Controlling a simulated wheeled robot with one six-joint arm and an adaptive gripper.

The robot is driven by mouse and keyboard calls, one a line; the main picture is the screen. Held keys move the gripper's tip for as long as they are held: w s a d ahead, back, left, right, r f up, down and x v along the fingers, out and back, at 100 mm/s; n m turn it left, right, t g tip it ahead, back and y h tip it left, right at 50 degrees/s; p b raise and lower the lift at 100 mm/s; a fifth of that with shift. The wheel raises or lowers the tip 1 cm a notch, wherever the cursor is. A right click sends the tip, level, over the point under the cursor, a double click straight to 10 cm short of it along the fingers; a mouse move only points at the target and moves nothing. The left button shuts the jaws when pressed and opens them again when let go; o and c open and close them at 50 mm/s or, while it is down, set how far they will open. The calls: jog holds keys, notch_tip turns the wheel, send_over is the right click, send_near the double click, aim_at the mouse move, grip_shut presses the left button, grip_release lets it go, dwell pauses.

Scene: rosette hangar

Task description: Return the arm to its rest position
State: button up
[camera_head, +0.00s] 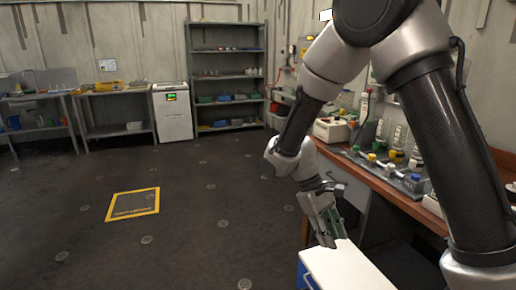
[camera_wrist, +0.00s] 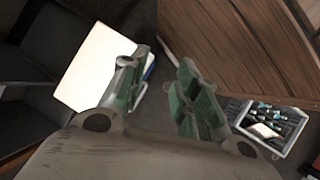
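My arm reaches down through the right half of the head view, bent at the elbow. My gripper (camera_head: 328,230) hangs at its end with the fingers pointing down, close to a white-topped cabinet. In the wrist view my gripper (camera_wrist: 158,68) shows two green-padded fingers set apart with a clear gap between them. Nothing is held in the gap. The white top (camera_wrist: 90,68) lies behind the left finger. I cannot tell whether a fingertip touches it.
The white-topped cabinet (camera_head: 345,268) has a blue side. A wooden bench (camera_head: 385,183) with bottles and a tray stands right of my gripper. A grey bin (camera_wrist: 268,126) holds several small items. Shelves (camera_head: 228,78) stand at the back. Open floor (camera_head: 200,235) lies left.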

jog(key=s+d+r+m+t+y, duration=0.2)
jog(key=s+d+r, duration=0.4)
jog(key=r, duration=0.5)
jog(key=s+d+r+m+t+y, duration=0.2)
jog(key=s+d+r+m+t, duration=0.3)
jog(key=d+r, duration=0.6)
jog(key=shift+s+r+t+y, duration=0.15)
jog(key=shift+s+t+y, duration=0.15)
jog(key=shift+s+t, duration=0.65)
jog(key=shift+s+a+g, duration=0.1)
jog(key=shift+s+g, duration=0.05)
jog(key=shift+g, duration=0.2)
